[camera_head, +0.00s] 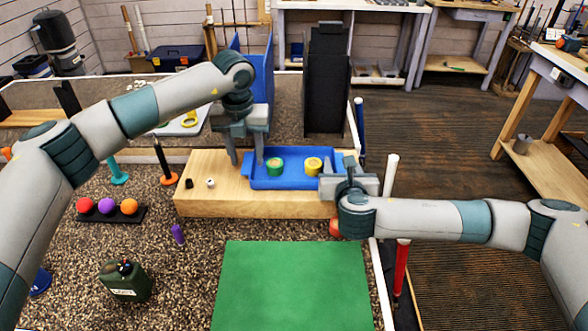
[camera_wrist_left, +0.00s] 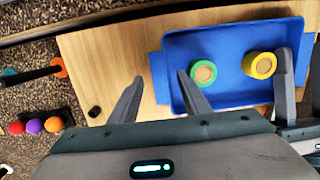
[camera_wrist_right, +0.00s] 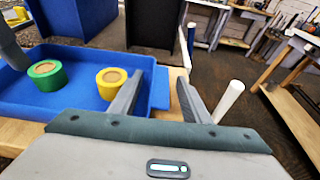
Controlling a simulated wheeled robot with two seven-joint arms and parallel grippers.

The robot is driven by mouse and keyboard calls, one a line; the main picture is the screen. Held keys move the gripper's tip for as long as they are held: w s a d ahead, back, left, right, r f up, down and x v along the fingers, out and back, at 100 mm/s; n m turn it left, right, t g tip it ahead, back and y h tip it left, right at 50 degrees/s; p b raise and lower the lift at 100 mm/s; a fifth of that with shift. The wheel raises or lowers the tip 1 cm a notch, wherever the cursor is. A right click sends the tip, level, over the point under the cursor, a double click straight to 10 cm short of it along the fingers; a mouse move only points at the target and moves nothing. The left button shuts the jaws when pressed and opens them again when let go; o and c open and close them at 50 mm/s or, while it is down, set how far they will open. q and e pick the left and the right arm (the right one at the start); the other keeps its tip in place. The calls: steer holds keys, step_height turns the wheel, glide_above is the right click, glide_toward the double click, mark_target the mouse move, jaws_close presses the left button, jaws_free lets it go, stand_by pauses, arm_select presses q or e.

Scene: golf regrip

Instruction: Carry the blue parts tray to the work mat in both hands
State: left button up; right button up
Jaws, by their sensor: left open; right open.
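The blue parts tray (camera_head: 290,183) sits level on a light wooden platform (camera_head: 210,203). It holds a roll with a green rim (camera_head: 275,168) and a roll with a yellow rim (camera_head: 313,166). My left gripper (camera_head: 247,160) is open at the tray's left end; in the left wrist view its fingers (camera_wrist_left: 159,78) lie either side of the left wall and tab. My right gripper (camera_head: 338,164) is open at the right end; in the right wrist view its fingers (camera_wrist_right: 160,84) straddle the right wall. Contact cannot be told. The green work mat (camera_head: 292,285) lies empty in front.
A black rack with red, purple and orange balls (camera_head: 108,212) and a dark green can (camera_head: 126,281) stand left of the mat. A small purple object (camera_head: 178,233) stands near the platform's front. A white rail and red post (camera_head: 400,268) border the right side.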

arm_select(q)
steer(key=shift+f, duration=0.35)
arm_select(e)
steer(key=shift+w+f, duration=0.1)
steer(key=shift+w, duration=0.25)
arm_select(q)
jaws_close()
arm_select(e)
jaws_close()
arm_select(q)
steer(key=shift+r, duration=0.2)
arm_select(e)
steer(key=shift+r, duration=0.2)
